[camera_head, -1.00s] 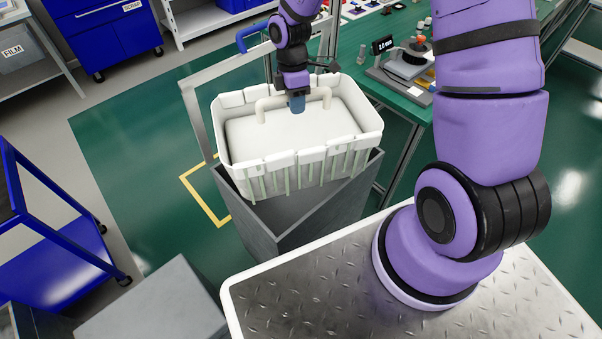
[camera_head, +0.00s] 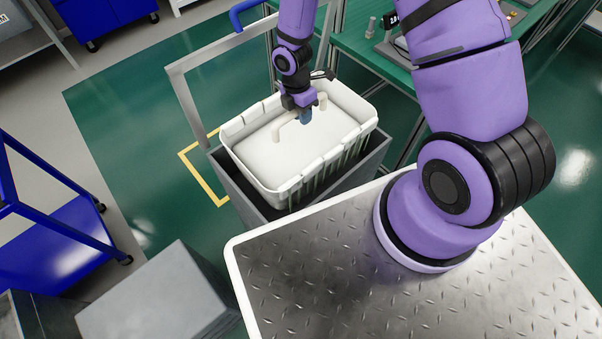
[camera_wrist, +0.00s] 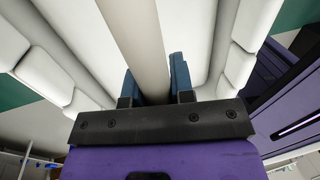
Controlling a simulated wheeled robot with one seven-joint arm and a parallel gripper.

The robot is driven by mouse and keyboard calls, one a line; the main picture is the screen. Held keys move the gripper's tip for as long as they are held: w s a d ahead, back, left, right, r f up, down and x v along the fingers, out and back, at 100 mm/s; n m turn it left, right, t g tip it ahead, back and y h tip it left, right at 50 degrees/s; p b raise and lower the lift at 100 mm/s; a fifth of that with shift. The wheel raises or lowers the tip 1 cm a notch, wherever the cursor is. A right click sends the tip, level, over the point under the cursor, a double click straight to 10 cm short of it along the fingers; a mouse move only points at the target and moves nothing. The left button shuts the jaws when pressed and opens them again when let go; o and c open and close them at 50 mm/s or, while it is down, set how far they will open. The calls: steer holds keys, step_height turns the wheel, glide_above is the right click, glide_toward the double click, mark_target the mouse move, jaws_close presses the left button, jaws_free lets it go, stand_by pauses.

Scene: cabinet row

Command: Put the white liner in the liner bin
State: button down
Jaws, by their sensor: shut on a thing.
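The white liner (camera_head: 262,158) is an open tub with a pale bar handle (camera_head: 284,124) across its inside. My gripper (camera_head: 304,118) is shut on that handle from above. In the wrist view the two blue fingers of my gripper (camera_wrist: 160,80) stand either side of the handle bar (camera_wrist: 140,40). The liner's lower part is inside the mouth of the grey bin (camera_head: 235,182), and its rim stands above the bin's edge. It looks slightly turned against the bin. The bin's inside is mostly hidden by the liner.
A grey frame with a blue handle (camera_head: 240,16) stands behind the bin. A green workbench (camera_head: 365,45) is behind at right. A blue cart (camera_head: 55,225) and a grey box (camera_head: 160,305) stand at left. Green floor with a yellow marking (camera_head: 205,180) is open left of the bin.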

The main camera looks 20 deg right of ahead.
step_height(320, 180, down, 11)
stand_by(0.7)
steer(key=shift+s, duration=0.1)
steer(key=c, duration=1)
jaws_free()
steer(key=shift+f, duration=0.1)
